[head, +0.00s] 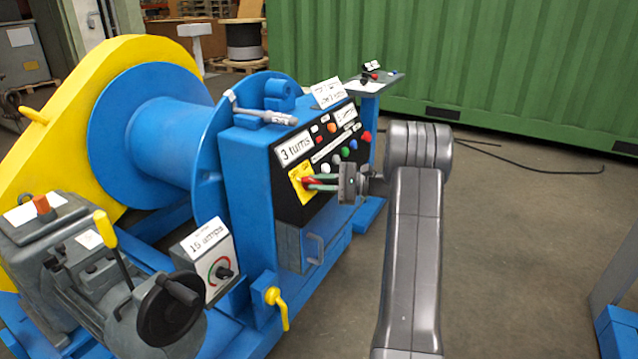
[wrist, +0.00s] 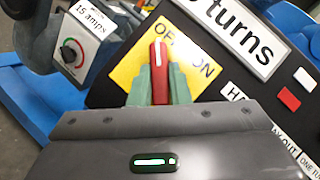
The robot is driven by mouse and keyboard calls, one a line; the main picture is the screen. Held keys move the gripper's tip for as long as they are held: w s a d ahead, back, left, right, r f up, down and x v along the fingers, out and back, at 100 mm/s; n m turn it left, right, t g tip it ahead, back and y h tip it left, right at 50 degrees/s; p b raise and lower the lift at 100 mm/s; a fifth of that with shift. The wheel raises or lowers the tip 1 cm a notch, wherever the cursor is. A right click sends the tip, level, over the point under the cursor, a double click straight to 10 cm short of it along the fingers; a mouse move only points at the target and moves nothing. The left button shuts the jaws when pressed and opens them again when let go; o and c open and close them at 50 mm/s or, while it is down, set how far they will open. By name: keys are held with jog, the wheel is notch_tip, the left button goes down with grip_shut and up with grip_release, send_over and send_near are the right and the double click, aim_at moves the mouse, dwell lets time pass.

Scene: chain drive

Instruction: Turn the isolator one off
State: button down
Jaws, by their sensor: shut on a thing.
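The isolator is a red handle with a white line (wrist: 159,70) on a yellow plate (wrist: 133,58) lettered OFF and ON. In the wrist view the handle stands nearly upright, its tip between the two words, with part of OFF hidden behind it. My gripper (wrist: 160,85) is shut on the handle, one grey-green finger on each side. In the head view the yellow plate (head: 297,188) is at the lower left of the black panel, and my gripper (head: 312,183) reaches it from the right. The handle is mostly hidden there by the fingers.
A "3 turns" label (head: 295,149) and several coloured buttons sit close beside the plate. A "15 amps" box with a dial (head: 217,265) stands lower left. A metal handle (head: 315,249) sticks out below the panel. Open floor (head: 510,240) lies to the right.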

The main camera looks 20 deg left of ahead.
jog(key=c, duration=1.4)
grip_release()
jog(key=shift+o, duration=0.2)
jog(key=shift+d, duration=0.1)
jog(key=p+v, duration=0.3)
jog(key=v, duration=1)
jog(key=shift+w+d, duration=0.15)
jog(key=shift+d, duration=0.15)
jog(key=shift+a, duration=0.1)
jog(key=b+x, duration=0.3)
jog(key=x, duration=1)
jog(key=shift+a, duration=0.35)
